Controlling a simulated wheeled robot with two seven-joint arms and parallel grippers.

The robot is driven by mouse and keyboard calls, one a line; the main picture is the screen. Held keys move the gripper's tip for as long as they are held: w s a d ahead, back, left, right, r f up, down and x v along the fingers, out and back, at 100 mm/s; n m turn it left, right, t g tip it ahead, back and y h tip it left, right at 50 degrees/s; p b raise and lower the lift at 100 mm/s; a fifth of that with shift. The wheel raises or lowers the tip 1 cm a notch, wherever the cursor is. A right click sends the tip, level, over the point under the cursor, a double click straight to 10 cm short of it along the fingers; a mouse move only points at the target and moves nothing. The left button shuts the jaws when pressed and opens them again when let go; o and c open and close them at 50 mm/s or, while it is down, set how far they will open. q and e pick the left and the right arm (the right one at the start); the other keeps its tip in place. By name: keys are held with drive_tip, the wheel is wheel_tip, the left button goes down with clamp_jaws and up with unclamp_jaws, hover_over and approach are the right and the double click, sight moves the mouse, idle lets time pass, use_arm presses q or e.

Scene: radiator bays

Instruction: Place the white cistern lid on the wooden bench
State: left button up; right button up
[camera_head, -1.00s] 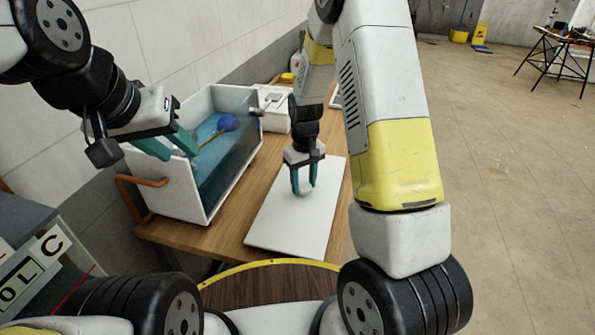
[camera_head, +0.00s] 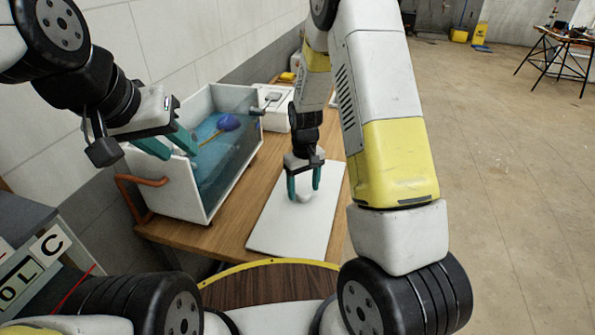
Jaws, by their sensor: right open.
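The white cistern lid (camera_head: 290,232) lies flat on the wooden bench (camera_head: 190,238), to the right of the open cistern (camera_head: 185,187). A small round white knob (camera_head: 303,196) stands on the lid. My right gripper (camera_head: 303,192) is over the lid with its teal fingers apart, one on each side of the knob. I cannot tell whether the fingers touch it. My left gripper (camera_head: 172,146) is at the cistern's upper left rim. The rim and the view angle hide how its fingers sit there.
The cistern holds water, a blue float (camera_head: 228,122) on a brass rod, and has a copper pipe (camera_head: 140,192) at its left. A white box (camera_head: 275,108) stands behind on the bench. A trestle table (camera_head: 560,55) is far right. Open floor lies to the right.

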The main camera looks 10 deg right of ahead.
sight(304, 191)
drive_tip(key=s+d+r+m+t+y, duration=0.1)
drive_tip(key=s+r, duration=0.3)
drive_tip(key=r, duration=0.8)
drive_tip(key=s+d+r+m+t+y, duration=0.15)
drive_tip(key=s+r, duration=0.25)
drive_tip(key=r, duration=0.9)
drive_tip(key=s+r+m+t, duration=0.1)
drive_tip(key=s+r+t, duration=0.2)
drive_tip(key=s, duration=1.1)
wheel_tip(304, 191, up, 3)
drive_tip(key=shift+d+r+t, duration=0.2)
drive_tip(key=shift+d+t, duration=0.15)
drive_tip(key=shift+d, duration=0.05)
